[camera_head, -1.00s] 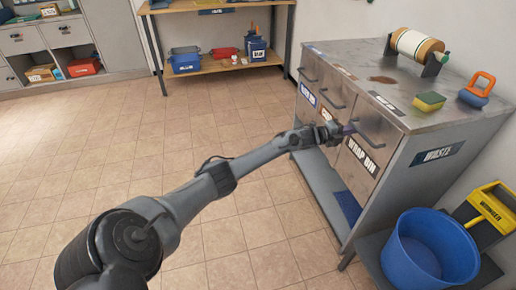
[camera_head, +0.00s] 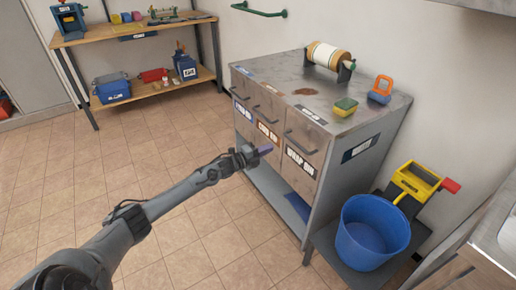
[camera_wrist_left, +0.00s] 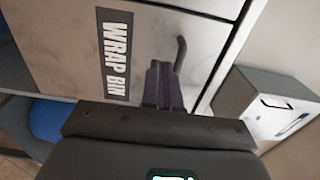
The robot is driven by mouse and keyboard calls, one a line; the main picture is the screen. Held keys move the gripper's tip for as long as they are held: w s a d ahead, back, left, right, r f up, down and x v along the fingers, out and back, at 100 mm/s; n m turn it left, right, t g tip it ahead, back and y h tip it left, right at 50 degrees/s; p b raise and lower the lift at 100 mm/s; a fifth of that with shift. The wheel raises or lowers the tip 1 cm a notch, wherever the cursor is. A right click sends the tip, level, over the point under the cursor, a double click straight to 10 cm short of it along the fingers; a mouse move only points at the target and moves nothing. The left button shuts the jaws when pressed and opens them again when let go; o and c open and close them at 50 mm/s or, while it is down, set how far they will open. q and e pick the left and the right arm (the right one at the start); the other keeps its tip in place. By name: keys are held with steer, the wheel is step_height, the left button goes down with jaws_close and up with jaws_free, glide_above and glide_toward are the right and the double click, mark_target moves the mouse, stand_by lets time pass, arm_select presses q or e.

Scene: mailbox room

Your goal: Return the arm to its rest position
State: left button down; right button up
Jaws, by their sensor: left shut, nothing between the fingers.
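My left arm comes in from the lower left in the head view. My left gripper (camera_head: 264,151) is in front of the cabinet's drawer fronts, beside the wrap bin. Its fingers are shut together and empty, and they also show in the left wrist view (camera_wrist_left: 163,85). The wrap bin drawer (camera_head: 305,150) is closed, with its dark bar handle on the front. In the left wrist view the drawer's label (camera_wrist_left: 116,55) and handle (camera_wrist_left: 181,52) are close by the fingers. I cannot tell whether the fingers touch the drawer front. My right gripper is not in view.
The grey cabinet (camera_head: 362,128) carries a paper roll (camera_head: 328,58), a sponge (camera_head: 346,106) and an orange-and-blue tool (camera_head: 380,90). A blue bucket (camera_head: 372,232) and yellow wringer (camera_head: 415,180) stand at its right. A wooden shelf (camera_head: 150,91) is behind. The tiled floor at left is clear.

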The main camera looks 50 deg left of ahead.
arm_select(q)
steer(key=s+d+f+n+g+h+p, duration=0.1)
steer(key=s+d+f+p, duration=0.2)
steer(key=s+d+p, duration=0.15)
steer(key=s+d+f+g+p, duration=0.1)
steer(key=s+d+f+p, duration=0.25)
steer(key=s, duration=0.25)
steer(key=s+d+r+n+g+p, duration=0.25)
steer(key=s+d+r+p, duration=0.2)
steer(key=d, duration=0.45)
steer(key=s+d+r+n+g+p, duration=0.1)
steer(key=s+d+r+n+p, duration=0.3)
steer(key=d, duration=0.6)
steer(key=s+d+r+n+g+p, duration=0.2)
steer(key=s+d+n+p, duration=0.15)
steer(key=s+d, duration=0.4)
steer(key=s+d+r+n+g+y+p, duration=0.25)
steer(key=s+r+n+g, duration=0.4)
steer(key=s+r, duration=0.35)
step_height(320, 180, up, 36)
steer(key=p, duration=3.7)
steer(key=shift+s+m, duration=0.15)
steer(key=shift+m, duration=0.2)
